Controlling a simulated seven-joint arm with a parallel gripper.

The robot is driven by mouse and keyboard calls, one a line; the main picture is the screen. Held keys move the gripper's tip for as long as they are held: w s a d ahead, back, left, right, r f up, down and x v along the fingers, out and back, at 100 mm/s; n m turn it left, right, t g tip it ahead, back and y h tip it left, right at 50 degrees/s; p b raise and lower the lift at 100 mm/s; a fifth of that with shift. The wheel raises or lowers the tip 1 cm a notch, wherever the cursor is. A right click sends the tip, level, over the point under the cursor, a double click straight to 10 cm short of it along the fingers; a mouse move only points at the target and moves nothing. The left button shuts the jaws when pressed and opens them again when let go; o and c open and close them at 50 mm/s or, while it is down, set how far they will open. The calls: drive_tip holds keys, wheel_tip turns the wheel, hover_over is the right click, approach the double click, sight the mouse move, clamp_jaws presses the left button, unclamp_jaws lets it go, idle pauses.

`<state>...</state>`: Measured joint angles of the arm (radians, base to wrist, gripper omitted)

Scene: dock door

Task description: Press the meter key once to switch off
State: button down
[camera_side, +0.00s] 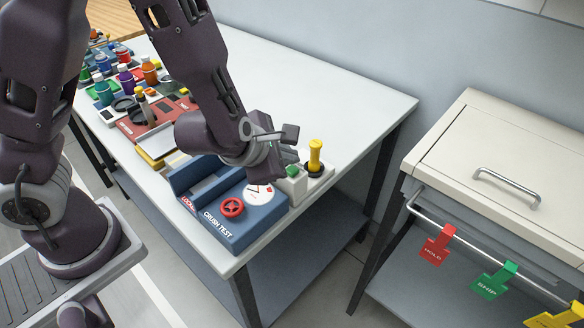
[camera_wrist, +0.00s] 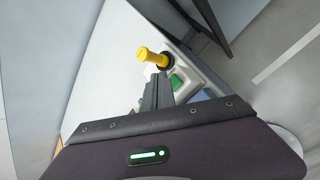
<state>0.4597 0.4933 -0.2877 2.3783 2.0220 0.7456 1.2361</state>
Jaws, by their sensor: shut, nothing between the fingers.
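My gripper (camera_wrist: 157,76) is shut and empty in the wrist view. Its fingertips stand beside a green key (camera_wrist: 177,82) on a pale block. In the side view the green key (camera_side: 292,171) shows just right of my wrist, on a small pale block. I cannot tell whether the fingers touch it. A white round dial with red marks (camera_side: 260,193) sits on the blue crush test unit (camera_side: 245,228), left of the key. No label marks the green key as the meter key.
A yellow upright handle (camera_side: 315,155) stands right beside the green key, close to my fingers; it also shows in the wrist view (camera_wrist: 152,56). A red handwheel (camera_side: 232,208) is on the blue unit. The white table (camera_side: 330,90) is clear behind. A drawer cabinet (camera_side: 490,160) stands right.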

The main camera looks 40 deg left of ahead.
sight(289, 172)
drive_tip(key=shift+r, duration=2.55)
drive_tip(key=s+a+r+n+g+y, duration=0.1)
drive_tip(key=s+a+r+n+y, duration=0.15)
drive_tip(key=a+n, duration=0.45)
drive_tip(key=s+a+r+n+y, duration=0.1)
drive_tip(key=s+a+r+n, duration=0.3)
drive_tip(key=n, duration=0.6)
drive_tip(key=s+d+r+n+g+h, duration=0.1)
drive_tip(key=s+d+r+n+h, duration=0.1)
drive_tip(key=s+n, duration=0.5)
drive_tip(key=s+d+r+n+g+h, duration=0.1)
drive_tip(key=s+n, duration=0.7)
drive_tip(key=n, duration=1.1)
drive_tip(key=shift+d+r+n+g+h, duration=0.35)
drive_tip(key=shift+d+r+h, duration=0.2)
drive_tip(key=shift+h, duration=0.2)
